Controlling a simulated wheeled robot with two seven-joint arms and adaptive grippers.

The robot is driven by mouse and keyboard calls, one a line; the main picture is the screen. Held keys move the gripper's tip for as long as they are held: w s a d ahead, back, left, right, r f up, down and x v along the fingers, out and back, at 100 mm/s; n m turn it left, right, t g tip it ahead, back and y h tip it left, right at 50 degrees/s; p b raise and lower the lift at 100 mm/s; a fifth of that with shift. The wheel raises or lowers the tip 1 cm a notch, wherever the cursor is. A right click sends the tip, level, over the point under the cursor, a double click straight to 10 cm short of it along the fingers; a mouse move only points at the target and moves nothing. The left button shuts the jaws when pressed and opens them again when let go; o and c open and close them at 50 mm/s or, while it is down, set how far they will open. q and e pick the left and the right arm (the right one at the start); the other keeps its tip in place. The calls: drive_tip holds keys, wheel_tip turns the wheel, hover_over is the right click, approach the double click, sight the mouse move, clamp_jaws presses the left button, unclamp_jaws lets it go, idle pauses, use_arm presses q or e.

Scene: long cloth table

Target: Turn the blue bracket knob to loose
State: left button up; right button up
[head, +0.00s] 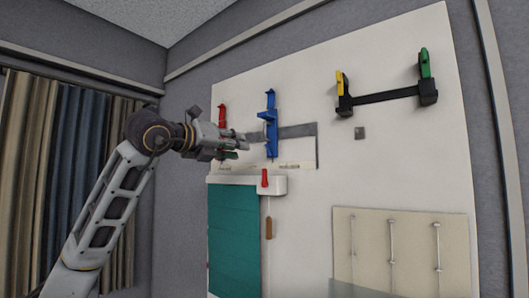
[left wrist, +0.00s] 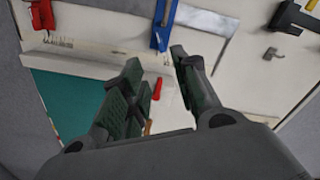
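The blue bracket (head: 271,132) is fixed upright on the white wall panel, at the end of a grey bar. A blue piece sticks out from its upper part; I cannot tell the knob's setting. The bracket also shows at the top of the left wrist view (left wrist: 162,28), beyond the fingertips. My left gripper (head: 238,143) is just left of the blue bracket in the head view, apart from it as far as I can see. In the left wrist view its two fingers (left wrist: 156,58) are spread with nothing between them. My right gripper is not in view.
A red bracket (head: 221,113) is left of the blue one, partly behind my gripper. Below are a red pull (head: 264,178) on a white housing and a green blind (head: 233,235). A black bar (head: 385,96) with yellow and green ends sits upper right. Curtains (head: 75,130) hang left.

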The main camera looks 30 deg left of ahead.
sight(267, 151)
use_arm(q)
drive_tip(key=shift+w, duration=0.2)
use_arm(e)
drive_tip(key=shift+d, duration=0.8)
